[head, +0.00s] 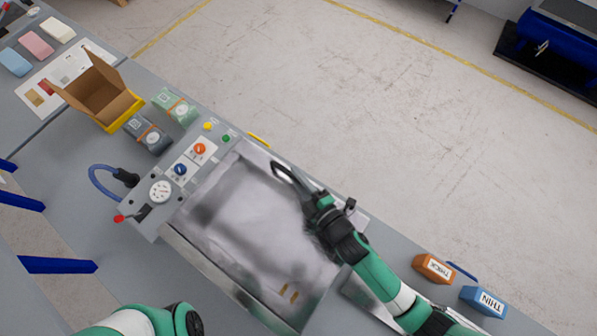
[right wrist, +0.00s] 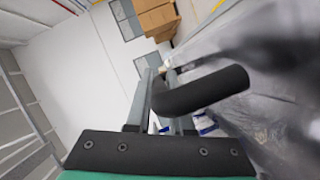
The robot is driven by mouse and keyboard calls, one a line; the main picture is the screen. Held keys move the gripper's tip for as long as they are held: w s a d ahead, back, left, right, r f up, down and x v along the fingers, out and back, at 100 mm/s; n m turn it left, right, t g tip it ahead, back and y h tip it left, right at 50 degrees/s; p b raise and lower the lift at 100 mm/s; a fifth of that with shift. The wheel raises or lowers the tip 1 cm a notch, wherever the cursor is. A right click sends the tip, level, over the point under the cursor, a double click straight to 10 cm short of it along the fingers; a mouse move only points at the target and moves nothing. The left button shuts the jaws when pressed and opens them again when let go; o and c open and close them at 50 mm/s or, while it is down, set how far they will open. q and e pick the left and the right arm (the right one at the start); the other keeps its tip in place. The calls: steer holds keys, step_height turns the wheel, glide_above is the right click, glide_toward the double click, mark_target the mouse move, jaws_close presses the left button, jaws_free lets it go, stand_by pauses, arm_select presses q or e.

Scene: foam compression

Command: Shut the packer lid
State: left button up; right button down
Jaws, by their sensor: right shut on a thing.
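The packer (head: 150,222) stands on the grey bench, with a gauge and knobs on its left panel. Its lid (head: 250,215) is a large, clear, shiny sheet over the chamber area; its exact tilt is hard to tell. The lid also fills the right side of the right wrist view (right wrist: 285,75). A black handle (head: 281,172) is at the lid's upper right edge; in the right wrist view the thick handle bar (right wrist: 205,90) crosses the fingers. My right gripper (head: 309,198) is shut on this handle. My left arm shows at the bottom left, but its gripper is outside the view.
An orange THICK block (head: 432,268) and a blue THIN block (head: 483,301) lie at the lower right. A grey pack (head: 147,136), a green pack (head: 175,106) and an open cardboard box (head: 103,92) are left of the packer. Open floor lies beyond the bench.

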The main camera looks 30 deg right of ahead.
steer(key=shift+s+d+f, duration=0.1)
steer(key=shift+s+f, duration=0.05)
steer(key=shift+f, duration=0.3)
steer(key=c, duration=0.8)
jaws_free()
steer(key=shift+r, duration=0.1)
steer(key=shift+r, duration=0.1)
steer(key=shift+s, duration=0.15)
steer(key=s, duration=0.3)
steer(key=s+r+b, duration=0.1)
steer(key=s, duration=0.2)
steer(key=s+d+b, duration=0.1)
steer(key=s, duration=0.3)
steer(key=shift+r, duration=0.25)
steer(key=shift+s+r, duration=0.25)
steer(key=shift+s, duration=0.15)
